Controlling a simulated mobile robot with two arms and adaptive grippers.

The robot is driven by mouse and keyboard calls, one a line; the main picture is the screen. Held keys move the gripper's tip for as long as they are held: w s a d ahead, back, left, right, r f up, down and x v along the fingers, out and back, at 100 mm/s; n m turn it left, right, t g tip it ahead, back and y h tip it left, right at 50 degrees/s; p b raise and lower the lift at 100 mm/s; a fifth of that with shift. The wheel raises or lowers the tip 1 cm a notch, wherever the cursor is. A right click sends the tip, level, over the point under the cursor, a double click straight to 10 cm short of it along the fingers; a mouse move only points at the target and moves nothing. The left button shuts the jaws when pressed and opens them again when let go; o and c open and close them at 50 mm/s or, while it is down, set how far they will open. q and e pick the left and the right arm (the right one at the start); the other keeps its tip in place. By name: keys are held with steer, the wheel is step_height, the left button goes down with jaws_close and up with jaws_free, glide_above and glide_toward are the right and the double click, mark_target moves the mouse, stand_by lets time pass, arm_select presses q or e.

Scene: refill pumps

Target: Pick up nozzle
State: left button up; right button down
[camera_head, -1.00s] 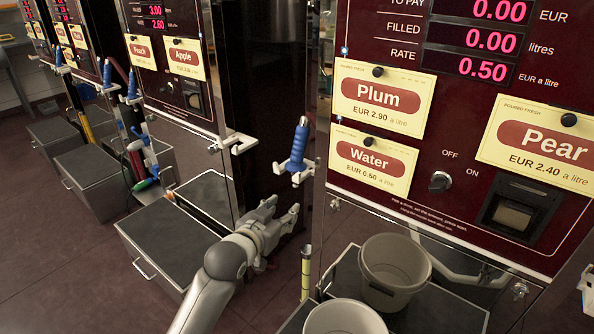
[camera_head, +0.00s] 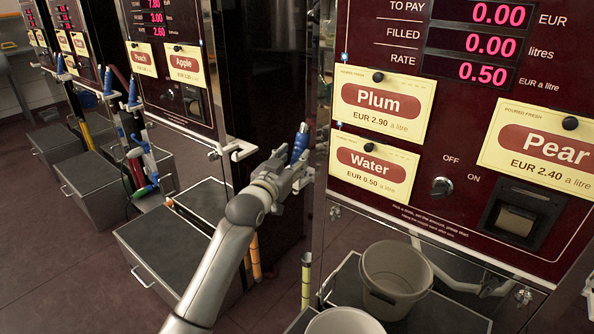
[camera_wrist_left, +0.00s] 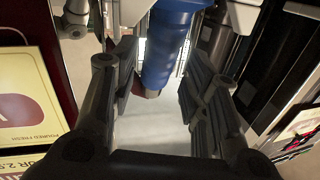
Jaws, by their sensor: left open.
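The blue nozzle (camera_head: 299,143) hangs upright in a white holder (camera_head: 305,178) on the left side of the near pump. My left gripper (camera_head: 291,170) is at the nozzle's lower part in the head view and hides some of it. In the left wrist view the blue nozzle (camera_wrist_left: 165,45) stands between the two spread fingers of my left gripper (camera_wrist_left: 160,95), with gaps on both sides. The left gripper is open. My right gripper does not show.
The near pump's panel carries Plum (camera_head: 382,107), Water (camera_head: 371,170) and Pear (camera_head: 540,145) labels and a switch (camera_head: 441,187). Grey buckets (camera_head: 396,275) stand below it. Other pumps with blue nozzles stand at left, with grey metal boxes (camera_head: 165,255) on the floor.

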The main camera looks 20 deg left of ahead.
mark_target(297, 153)
arm_select(q)
steer(key=shift+w+d+f+b, duration=0.1)
steer(key=shift+w+b, duration=0.15)
steer(key=shift+w, duration=0.95)
steer(key=shift+w+d+f+b, duration=0.1)
steer(key=shift+w+b, duration=0.1)
steer(key=shift+w, duration=1)
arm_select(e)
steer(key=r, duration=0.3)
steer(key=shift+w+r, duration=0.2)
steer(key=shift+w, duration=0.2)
arm_select(q)
steer(key=c, duration=0.7)
steer(key=shift+c, duration=1)
steer(key=shift+r, duration=0.2)
